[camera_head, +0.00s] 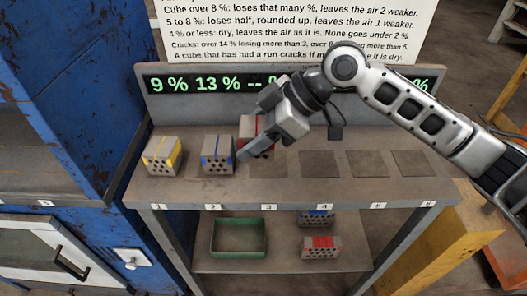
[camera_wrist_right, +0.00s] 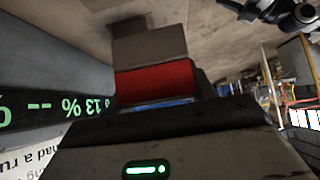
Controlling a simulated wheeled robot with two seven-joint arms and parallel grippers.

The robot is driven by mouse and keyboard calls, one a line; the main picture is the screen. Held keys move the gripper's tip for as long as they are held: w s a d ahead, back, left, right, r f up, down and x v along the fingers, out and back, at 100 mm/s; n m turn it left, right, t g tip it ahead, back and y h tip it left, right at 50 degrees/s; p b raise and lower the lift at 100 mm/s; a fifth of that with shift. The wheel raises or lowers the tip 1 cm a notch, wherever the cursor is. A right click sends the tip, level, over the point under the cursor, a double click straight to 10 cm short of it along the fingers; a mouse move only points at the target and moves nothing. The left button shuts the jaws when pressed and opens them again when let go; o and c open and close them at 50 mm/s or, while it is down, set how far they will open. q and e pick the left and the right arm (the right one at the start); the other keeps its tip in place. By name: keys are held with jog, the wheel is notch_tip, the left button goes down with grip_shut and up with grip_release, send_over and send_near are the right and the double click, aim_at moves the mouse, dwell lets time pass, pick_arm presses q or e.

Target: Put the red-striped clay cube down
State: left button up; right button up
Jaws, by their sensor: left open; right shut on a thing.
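The red-striped clay cube (camera_head: 249,124) is a grey-brown block with holes in its face, at slot 3 of the upper shelf in the head view. My right gripper (camera_head: 259,139) is shut on it and hides part of it. Whether its underside touches the shelf I cannot tell. In the right wrist view the cube's red stripe (camera_wrist_right: 155,82) shows just beyond the gripper (camera_wrist_right: 165,115). My left gripper is in neither view.
A yellow-striped cube (camera_head: 162,156) stands at slot 1 and a blue-striped cube (camera_head: 217,155) at slot 2, close left of my gripper. Slots 4 to 6 (camera_head: 367,164) are bare. Below are a green tray (camera_head: 238,254), another red-striped cube (camera_head: 320,254) and a blue-striped one (camera_head: 317,218).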

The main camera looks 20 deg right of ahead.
jog(key=f, duration=0.1)
jog(key=w+d+f, duration=0.2)
jog(key=f, duration=0.1)
jog(key=shift+w+d, duration=0.1)
jog(key=f, duration=0.3)
jog(key=shift+w+d+f+p, duration=0.15)
jog(key=shift+w+d+p, duration=0.05)
jog(key=shift+d+p, duration=0.1)
jog(key=shift+f, duration=0.4)
jog(key=shift+f, duration=0.1)
jog(key=o, duration=1)
